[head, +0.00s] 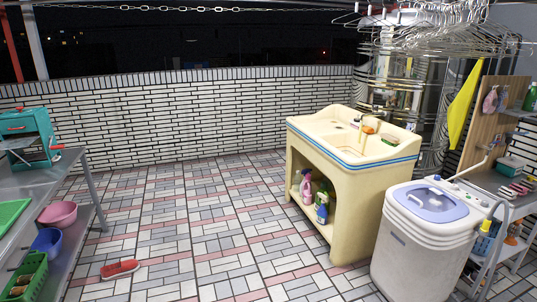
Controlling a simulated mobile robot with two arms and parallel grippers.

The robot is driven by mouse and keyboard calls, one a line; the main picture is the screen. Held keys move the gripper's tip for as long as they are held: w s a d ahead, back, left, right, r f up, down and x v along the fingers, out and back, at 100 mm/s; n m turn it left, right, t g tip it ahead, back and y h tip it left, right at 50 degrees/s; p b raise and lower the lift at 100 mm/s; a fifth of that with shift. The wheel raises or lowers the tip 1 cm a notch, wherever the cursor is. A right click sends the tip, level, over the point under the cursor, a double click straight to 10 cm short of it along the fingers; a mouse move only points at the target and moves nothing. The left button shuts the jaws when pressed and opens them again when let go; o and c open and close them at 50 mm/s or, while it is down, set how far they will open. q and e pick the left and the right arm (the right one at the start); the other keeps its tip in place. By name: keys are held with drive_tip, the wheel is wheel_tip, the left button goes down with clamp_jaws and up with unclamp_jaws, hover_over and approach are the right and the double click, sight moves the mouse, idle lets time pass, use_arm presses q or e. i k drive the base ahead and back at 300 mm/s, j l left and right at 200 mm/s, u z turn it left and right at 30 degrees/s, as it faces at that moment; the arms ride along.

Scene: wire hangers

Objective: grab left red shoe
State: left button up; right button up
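A red shoe (120,269) with a pale sole edge lies on the tiled floor at the lower left of the head view. It is just right of the metal rack's lower shelf, apart from it. Only one red shoe shows; no second shoe is in sight. Neither of my grippers is in the head view.
A metal rack (85,190) on the left holds bowls and a green basket (25,278). A cream sink cabinet (352,205) and a white washing machine (415,240) stand on the right. Wire hangers (440,30) hang above. The tiled floor (200,210) between is clear.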

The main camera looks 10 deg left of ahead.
sight(128, 266)
drive_tip(key=i+j+u, duration=0.2)
drive_tip(key=i+u, duration=0.15)
drive_tip(key=i, duration=0.25)
drive_tip(key=i+u, duration=0.35)
drive_tip(key=i, duration=0.3)
drive_tip(key=i+l+u, duration=0.15)
drive_tip(key=i+u, duration=0.2)
drive_tip(key=i, duration=0.25)
drive_tip(key=i+u, duration=0.35)
drive_tip(key=i, duration=0.2)
drive_tip(key=i+l+u, duration=0.35)
drive_tip(key=i, duration=0.15)
drive_tip(key=i+l+u, duration=0.3)
drive_tip(key=i, duration=0.2)
drive_tip(key=j, duration=0.1)
